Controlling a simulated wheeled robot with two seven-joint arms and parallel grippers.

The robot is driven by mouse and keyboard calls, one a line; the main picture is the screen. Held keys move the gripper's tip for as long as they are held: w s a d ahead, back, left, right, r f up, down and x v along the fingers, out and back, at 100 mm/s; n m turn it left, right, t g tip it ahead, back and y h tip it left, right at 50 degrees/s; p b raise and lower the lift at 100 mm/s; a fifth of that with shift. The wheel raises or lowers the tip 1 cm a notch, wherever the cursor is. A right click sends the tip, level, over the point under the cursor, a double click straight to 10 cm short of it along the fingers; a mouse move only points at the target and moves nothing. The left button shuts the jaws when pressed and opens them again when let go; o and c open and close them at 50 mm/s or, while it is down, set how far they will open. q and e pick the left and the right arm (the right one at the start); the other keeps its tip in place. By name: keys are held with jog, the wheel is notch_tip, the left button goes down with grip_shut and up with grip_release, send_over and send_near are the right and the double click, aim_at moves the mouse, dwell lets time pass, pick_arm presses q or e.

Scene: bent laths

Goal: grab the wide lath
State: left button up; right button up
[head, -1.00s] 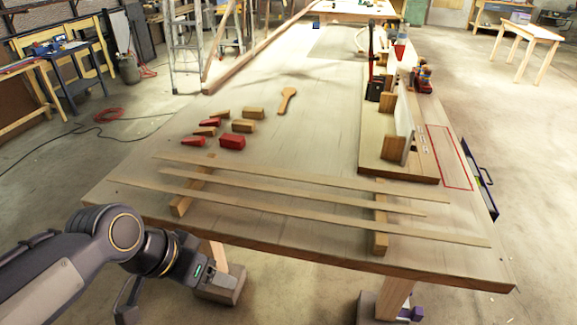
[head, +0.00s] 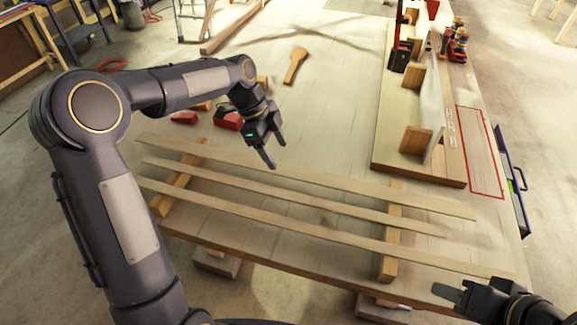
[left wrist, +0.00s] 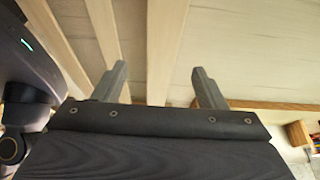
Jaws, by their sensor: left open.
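Three pale laths lie side by side across two wooden bearers: a far lath (head: 310,181), a middle lath (head: 300,198) and a near lath (head: 320,228). In the head view their widths are too alike to tell surely which is the wide one. In the left wrist view the right-hand strip (left wrist: 166,45) looks broadest and shows between the fingers. My left gripper (head: 274,150) is open and empty, above the table near the far lath. My right gripper (head: 452,293) is at the lower right, near the near lath's right end; its jaw state is unclear.
The left bearer (head: 180,180) and right bearer (head: 391,250) hold up the laths. Red blocks (head: 184,117) and a wooden paddle (head: 295,66) lie behind. A fixture board (head: 385,155) with upright blocks stands at right, beside a red outlined area (head: 480,150). The middle of the table is clear.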

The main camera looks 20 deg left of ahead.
aim_at(288, 170)
pick_arm(q)
jog(key=p+x, duration=0.1)
jog(key=x, duration=0.4)
jog(key=shift+w+d+f, duration=0.1)
jog(key=shift+w+f, duration=0.05)
jog(key=shift+w, duration=0.05)
jog(key=shift+c, duration=0.4)
jog(key=c, duration=1)
jog(key=shift+c, duration=0.4)
